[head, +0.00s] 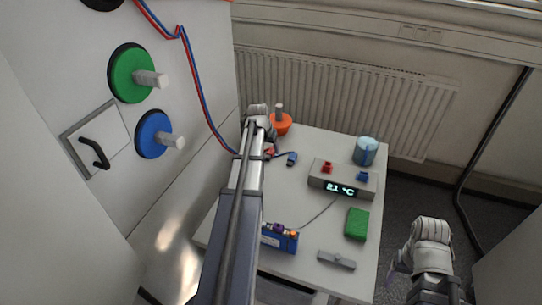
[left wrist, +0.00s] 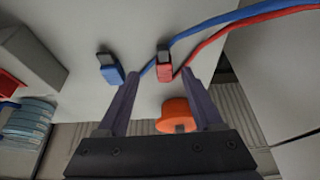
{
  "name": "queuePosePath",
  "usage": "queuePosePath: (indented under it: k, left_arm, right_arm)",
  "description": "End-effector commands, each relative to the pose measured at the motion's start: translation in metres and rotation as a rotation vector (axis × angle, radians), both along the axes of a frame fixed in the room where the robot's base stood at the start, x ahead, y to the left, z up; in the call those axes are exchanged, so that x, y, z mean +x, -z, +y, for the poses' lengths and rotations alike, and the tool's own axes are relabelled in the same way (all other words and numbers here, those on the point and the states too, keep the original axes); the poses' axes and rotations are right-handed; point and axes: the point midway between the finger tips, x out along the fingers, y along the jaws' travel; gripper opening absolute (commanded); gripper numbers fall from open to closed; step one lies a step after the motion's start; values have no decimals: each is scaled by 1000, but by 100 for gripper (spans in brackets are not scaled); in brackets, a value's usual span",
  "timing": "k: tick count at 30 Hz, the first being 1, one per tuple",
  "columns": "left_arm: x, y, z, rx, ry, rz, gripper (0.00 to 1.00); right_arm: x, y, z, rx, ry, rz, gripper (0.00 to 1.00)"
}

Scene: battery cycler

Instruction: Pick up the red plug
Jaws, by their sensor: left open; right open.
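The red plug (left wrist: 164,68) lies on the table at the end of a red cable. In the left wrist view it is ahead of and between the fingers of my open left gripper (left wrist: 166,90), which does not hold it. In the head view the red plug (head: 271,152) shows only partly beside my left gripper (head: 266,140). The blue plug (head: 292,158) lies next to it on the table, and in the left wrist view the blue plug (left wrist: 111,69) is left of the red one. My right gripper (head: 400,280) is open and empty, right of the table.
An orange round knob (head: 281,124) stands near the back left edge of the table (head: 300,275). A grey unit with a display (head: 342,184), a blue cylinder (head: 366,151), a green block (head: 356,224) and a blue box (head: 279,239) also stand there. The wall panel is close on the left.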

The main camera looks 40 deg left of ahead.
Motion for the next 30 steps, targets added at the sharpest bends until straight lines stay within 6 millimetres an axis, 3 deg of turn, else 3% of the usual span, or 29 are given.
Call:
queuePosePath:
  k: [12,21,30]
  left_arm:
    - [10,47,10,0,0,0,68]
    - [12,48,10,0,0,0,68]
    - [12,48,10,0,0,0,36]
  right_arm:
    - [0,47,0,0,0,0,71]
    - [0,48,0,0,0,0,71]
    - [0,48,0,0,0,0,71]
